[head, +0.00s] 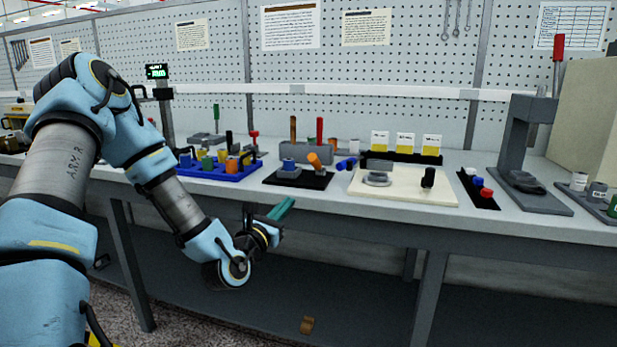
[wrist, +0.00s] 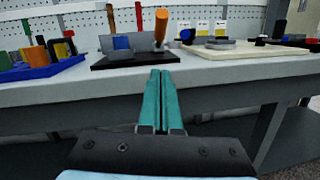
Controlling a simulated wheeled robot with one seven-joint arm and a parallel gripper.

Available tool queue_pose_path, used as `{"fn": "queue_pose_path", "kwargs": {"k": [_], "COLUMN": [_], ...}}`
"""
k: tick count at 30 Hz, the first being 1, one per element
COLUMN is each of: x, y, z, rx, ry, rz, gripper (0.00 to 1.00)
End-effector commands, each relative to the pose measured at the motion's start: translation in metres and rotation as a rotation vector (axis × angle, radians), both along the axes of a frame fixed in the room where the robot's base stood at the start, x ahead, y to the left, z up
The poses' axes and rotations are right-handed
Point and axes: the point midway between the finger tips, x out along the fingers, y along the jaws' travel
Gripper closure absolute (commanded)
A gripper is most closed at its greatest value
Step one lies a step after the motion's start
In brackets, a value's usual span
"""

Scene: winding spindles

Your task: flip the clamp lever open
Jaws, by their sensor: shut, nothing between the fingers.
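What looks like the clamp lever is an orange handle (head: 315,161) on a black base plate (head: 318,184) with a grey and blue body (head: 288,168). My gripper (head: 283,208) has teal fingers and is in front of the bench edge, below the lever. In the wrist view its fingers (wrist: 160,75) are together, empty and apart from the lever, pointing towards the plate.
A blue tray (head: 222,173) with coloured pegs is left of the clamp. A cream board (head: 415,197) with a black knob (head: 428,177) is to its right. A loose-looking blue cylinder (head: 346,163) is nearby. A grey press (head: 520,140) stands further right. The bench front edge (head: 340,207) is close to my gripper.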

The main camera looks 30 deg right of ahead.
Motion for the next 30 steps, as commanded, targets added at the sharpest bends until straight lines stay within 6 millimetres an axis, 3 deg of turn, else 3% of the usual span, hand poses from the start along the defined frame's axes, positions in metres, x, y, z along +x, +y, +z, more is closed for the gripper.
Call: {"fn": "queue_pose_path", "kwargs": {"k": [11,25,30], "x": [0.007,0.062,0.070], "y": [-0.008,-0.078,-0.091], "z": [0.002,0.016,0.036], "rx": [0.005,0.006,0.006], "ry": [-0.003,-0.005,-0.004], "rz": [0.000,-0.001,0.000], "gripper": [1.00,1.00,1.00]}}
